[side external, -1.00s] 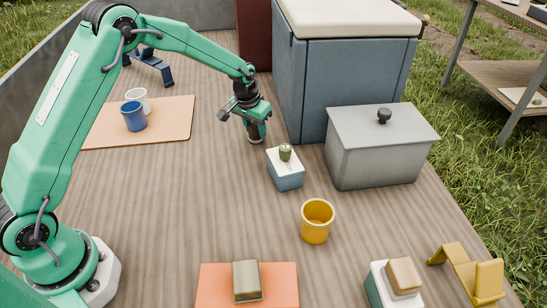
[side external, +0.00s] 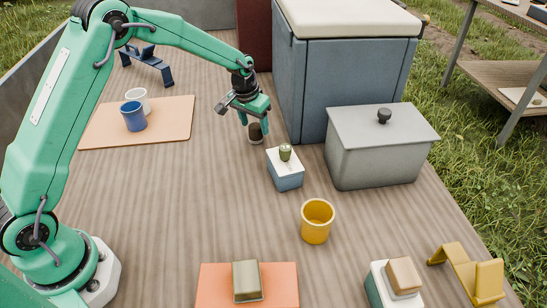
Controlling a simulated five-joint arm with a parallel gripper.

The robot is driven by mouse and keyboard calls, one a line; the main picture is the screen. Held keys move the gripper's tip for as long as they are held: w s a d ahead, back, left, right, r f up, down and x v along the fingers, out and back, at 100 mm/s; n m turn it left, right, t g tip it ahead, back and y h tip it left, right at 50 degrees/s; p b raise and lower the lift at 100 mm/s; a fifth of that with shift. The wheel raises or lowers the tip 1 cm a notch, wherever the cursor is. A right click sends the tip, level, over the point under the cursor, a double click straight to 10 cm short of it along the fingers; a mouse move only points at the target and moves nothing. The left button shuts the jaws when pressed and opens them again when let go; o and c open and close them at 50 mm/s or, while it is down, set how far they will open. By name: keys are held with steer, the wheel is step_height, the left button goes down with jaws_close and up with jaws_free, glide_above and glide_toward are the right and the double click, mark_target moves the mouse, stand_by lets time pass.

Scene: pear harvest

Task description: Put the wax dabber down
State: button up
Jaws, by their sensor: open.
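A small dark object with a pale lower end, apparently the wax dabber (side external: 255,134), stands on the wooden deck left of the blue cabinet. My gripper (side external: 254,120) is open just above it, with the fingers close around or beside its top. I cannot tell whether a finger still touches it. The upper end of the dabber is partly hidden by the gripper.
A blue cabinet (side external: 330,85) and a grey lidded box (side external: 375,160) stand close on the right. A small blue block with a green-topped piece (side external: 286,178) and a yellow cup (side external: 317,230) are nearer. A tan mat (side external: 175,122) holds two cups. The left middle deck is clear.

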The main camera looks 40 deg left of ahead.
steer(key=v, duration=0.9)
steer(key=shift+r, duration=0.4)
steer(key=shift+s, duration=0.1)
steer(key=s+r+t, duration=0.2)
steer(key=s+r, duration=1)
steer(key=s, duration=0.3)
steer(key=s+f+t, duration=0.1)
steer(key=s, duration=1.6)
steer(key=shift+s+a, duration=0.15)
steer(key=shift+s, duration=0.2)
